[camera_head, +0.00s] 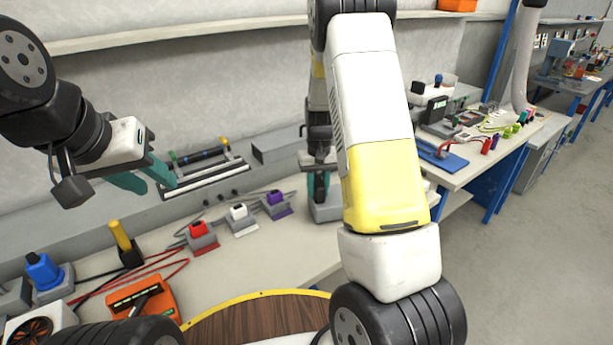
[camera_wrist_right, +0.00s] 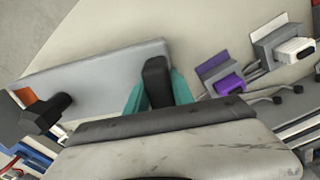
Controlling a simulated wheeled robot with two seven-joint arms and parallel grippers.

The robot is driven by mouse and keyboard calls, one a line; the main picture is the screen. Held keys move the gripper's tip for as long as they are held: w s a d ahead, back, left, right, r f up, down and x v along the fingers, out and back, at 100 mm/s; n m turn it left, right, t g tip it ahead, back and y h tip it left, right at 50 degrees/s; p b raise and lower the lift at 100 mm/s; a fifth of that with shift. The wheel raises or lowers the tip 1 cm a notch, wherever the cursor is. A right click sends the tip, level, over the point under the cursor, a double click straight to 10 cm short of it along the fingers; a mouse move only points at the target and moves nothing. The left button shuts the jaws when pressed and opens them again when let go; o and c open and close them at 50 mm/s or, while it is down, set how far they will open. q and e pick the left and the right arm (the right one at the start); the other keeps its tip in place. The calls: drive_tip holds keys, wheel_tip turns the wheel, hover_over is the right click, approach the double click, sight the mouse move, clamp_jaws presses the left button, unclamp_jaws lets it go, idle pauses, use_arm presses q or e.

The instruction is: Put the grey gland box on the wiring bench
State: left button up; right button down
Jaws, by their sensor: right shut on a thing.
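The grey gland box (camera_head: 327,212) is at the right part of the near bench (camera_head: 262,250), partly hidden behind my right arm. In the right wrist view its long grey face (camera_wrist_right: 95,85) shows, with a black part (camera_wrist_right: 157,75) on it. My right gripper (camera_head: 320,183) has its teal fingers either side of that black part and is shut on it; the fingers also show in the right wrist view (camera_wrist_right: 158,92). I cannot tell whether the box touches the bench top. My left gripper (camera_head: 146,177) is open and empty above the bench's left part.
Red (camera_head: 198,230), white (camera_head: 238,212) and purple (camera_head: 275,198) plugs sit in grey holders on the near bench. A blue plug (camera_head: 42,270), yellow handle (camera_head: 121,235) and orange device (camera_head: 140,300) are at left. A cluttered second bench (camera_head: 470,170) stands right, with open floor beside it.

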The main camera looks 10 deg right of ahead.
drive_tip(key=shift+f, duration=0.5)
drive_tip(key=c, duration=1)
unclamp_jaws()
